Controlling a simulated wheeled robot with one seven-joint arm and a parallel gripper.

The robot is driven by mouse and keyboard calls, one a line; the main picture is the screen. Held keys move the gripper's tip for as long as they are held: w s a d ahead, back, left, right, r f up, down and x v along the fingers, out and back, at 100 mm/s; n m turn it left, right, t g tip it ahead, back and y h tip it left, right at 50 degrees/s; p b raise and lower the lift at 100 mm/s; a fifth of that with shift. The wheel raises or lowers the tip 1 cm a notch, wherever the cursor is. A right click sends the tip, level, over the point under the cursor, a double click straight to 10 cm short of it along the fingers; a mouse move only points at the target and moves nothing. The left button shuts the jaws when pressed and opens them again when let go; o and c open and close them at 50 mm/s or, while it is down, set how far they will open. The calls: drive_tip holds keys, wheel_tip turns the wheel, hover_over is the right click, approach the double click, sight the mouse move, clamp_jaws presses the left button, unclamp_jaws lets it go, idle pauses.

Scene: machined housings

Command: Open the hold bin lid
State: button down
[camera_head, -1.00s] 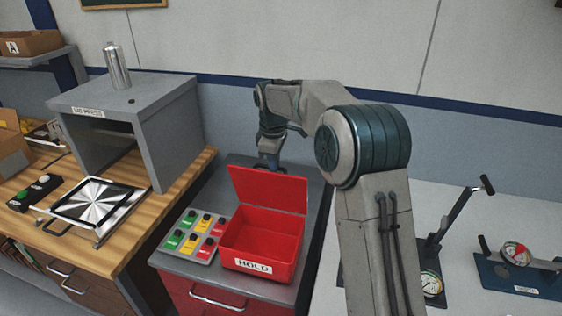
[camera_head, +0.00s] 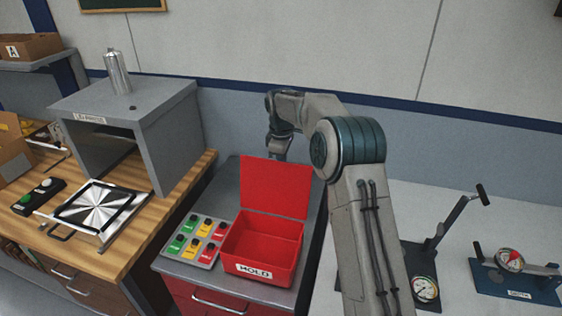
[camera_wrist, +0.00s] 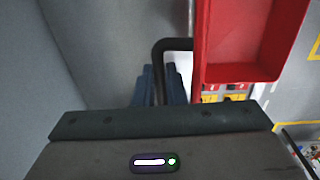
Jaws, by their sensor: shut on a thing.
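The red hold bin (camera_head: 262,268), with a white HOLD label on its front, stands on a grey cabinet top. Its lid (camera_head: 275,187) is raised at the back edge, and the inside shows empty. In the wrist view the lid (camera_wrist: 198,45) is seen nearly edge-on beside the open bin (camera_wrist: 245,74). A black bar handle (camera_wrist: 172,44) stands out from the lid's outer side. My gripper (camera_wrist: 160,84) has its blue fingers shut on this handle. In the head view the fingers and handle are hidden behind the lid.
A button panel (camera_head: 197,240) with green, yellow and red buttons sits just left of the bin. A grey box-shaped housing (camera_head: 170,125) with a metal cylinder (camera_head: 117,72) on top stands on the wooden bench at left. Gauge fixtures (camera_head: 425,288) stand on the pale table at right.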

drive_tip(key=shift+f, duration=0.15)
drive_tip(key=c, duration=1.5)
unclamp_jaws()
drive_tip(key=shift+r, duration=0.2)
drive_tip(key=r, duration=0.4)
drive_tip(key=r+b, duration=0.1)
drive_tip(key=r, duration=0.8)
drive_tip(key=shift+s+a+r, duration=0.2)
drive_tip(key=shift+s+r, duration=0.1)
drive_tip(key=shift+s, duration=0.1)
drive_tip(key=shift+c, duration=0.2)
